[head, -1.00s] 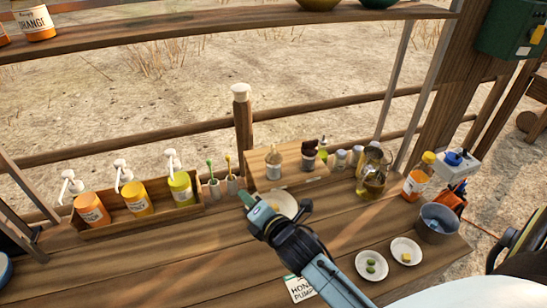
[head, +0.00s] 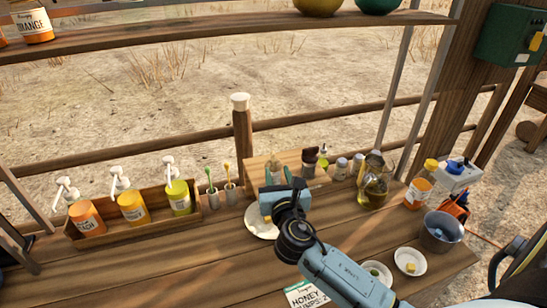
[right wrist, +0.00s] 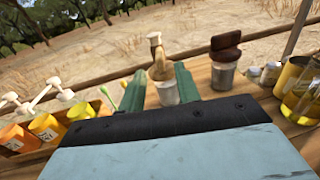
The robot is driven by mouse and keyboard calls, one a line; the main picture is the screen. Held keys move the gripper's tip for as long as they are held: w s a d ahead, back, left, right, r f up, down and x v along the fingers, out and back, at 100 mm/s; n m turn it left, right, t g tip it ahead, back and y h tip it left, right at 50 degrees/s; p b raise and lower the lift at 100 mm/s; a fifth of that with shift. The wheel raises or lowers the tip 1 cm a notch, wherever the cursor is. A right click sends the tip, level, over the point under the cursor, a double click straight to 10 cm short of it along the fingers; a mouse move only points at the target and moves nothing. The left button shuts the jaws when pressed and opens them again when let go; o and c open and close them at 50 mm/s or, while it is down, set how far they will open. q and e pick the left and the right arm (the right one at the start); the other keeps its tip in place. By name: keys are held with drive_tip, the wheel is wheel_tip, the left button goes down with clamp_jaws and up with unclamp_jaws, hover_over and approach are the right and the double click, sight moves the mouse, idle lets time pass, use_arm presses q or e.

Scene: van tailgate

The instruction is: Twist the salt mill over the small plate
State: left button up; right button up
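The salt mill, with a pale wooden top and a clear body, stands upright on the wooden board at the back of the counter; it shows in the right wrist view (right wrist: 162,62) and, partly hidden, in the head view (head: 275,168). My right gripper (head: 279,180) is open and points at it. In the right wrist view its two green fingers (right wrist: 162,85) stand on either side of the mill's body; I cannot tell whether they touch it. The small white plate (head: 257,225) lies on the counter, partly behind my right gripper. My left gripper is out of view.
A dark-topped mill (right wrist: 225,62) stands close right of the salt mill, with small jars (head: 341,168) and an oil jug (head: 372,186) beyond. Pump bottles (head: 132,206) stand in a wooden tray at left. Plates with olives (head: 377,272) and yellow pieces (head: 411,264) lie at right.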

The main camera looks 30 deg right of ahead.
sight(275, 164)
drive_tip(key=x, duration=0.7)
drive_tip(key=shift+w, duration=0.1)
clamp_jaws()
